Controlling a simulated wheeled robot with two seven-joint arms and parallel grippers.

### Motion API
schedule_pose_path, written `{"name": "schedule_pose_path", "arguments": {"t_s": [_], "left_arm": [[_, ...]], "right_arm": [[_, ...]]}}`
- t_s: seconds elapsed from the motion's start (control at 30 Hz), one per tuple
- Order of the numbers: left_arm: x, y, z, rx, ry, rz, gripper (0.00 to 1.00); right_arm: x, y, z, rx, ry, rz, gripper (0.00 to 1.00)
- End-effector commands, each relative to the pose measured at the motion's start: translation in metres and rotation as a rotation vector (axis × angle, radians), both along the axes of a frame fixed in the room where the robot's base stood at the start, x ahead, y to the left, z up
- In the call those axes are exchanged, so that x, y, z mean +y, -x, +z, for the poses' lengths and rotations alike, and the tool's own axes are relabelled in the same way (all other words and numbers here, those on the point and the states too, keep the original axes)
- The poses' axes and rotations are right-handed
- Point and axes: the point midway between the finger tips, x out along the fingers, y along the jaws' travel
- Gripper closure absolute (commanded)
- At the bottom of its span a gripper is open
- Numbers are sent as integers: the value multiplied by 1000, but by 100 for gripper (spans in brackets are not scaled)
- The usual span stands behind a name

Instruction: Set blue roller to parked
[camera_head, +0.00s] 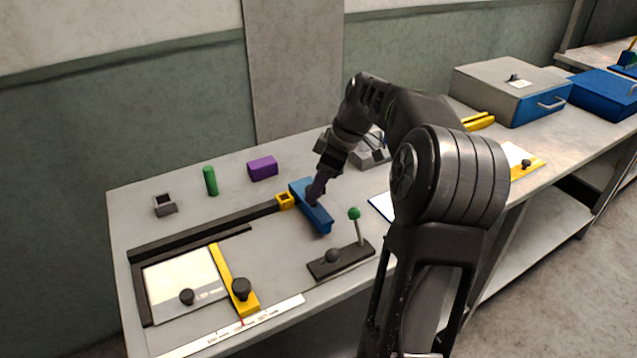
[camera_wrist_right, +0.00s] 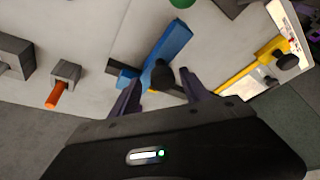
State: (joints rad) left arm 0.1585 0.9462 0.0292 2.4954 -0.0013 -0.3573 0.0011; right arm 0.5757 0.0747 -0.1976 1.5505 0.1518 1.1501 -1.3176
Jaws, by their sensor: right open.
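The blue roller (camera_head: 322,219) is a long blue block lying across the far right end of the dark rail (camera_head: 200,232) on the bench. It also shows in the wrist view (camera_wrist_right: 172,45), with a black knob (camera_wrist_right: 163,76) on it. My right gripper (camera_head: 317,188) is over the blue piece. In the wrist view its two purple fingers (camera_wrist_right: 160,92) are apart, one on each side of the knob, and I cannot tell whether they touch it. The head view partly hides the knob behind the fingers. My left gripper is out of view.
A yellow bracket (camera_head: 285,201) sits just left of the blue piece. A black base (camera_head: 342,261) with a green-tipped lever stands in front. A green cylinder (camera_head: 210,181) and purple block (camera_head: 263,168) stand behind.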

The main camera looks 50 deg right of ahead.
Motion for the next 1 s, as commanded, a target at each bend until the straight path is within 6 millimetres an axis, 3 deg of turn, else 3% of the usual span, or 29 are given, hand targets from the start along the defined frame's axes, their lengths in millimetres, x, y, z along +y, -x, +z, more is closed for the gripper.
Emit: {"name": "schedule_pose_path", "arguments": {"t_s": [0.17, 0.6, 1.0], "left_arm": [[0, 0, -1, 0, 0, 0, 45], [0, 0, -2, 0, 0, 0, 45], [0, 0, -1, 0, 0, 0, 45]], "right_arm": [[-2, 4, 12, -2, 1, -1, 46], [-13, 26, 69, -2, 3, -2, 46], [-14, 27, 72, -1, 1, -2, 46]]}}
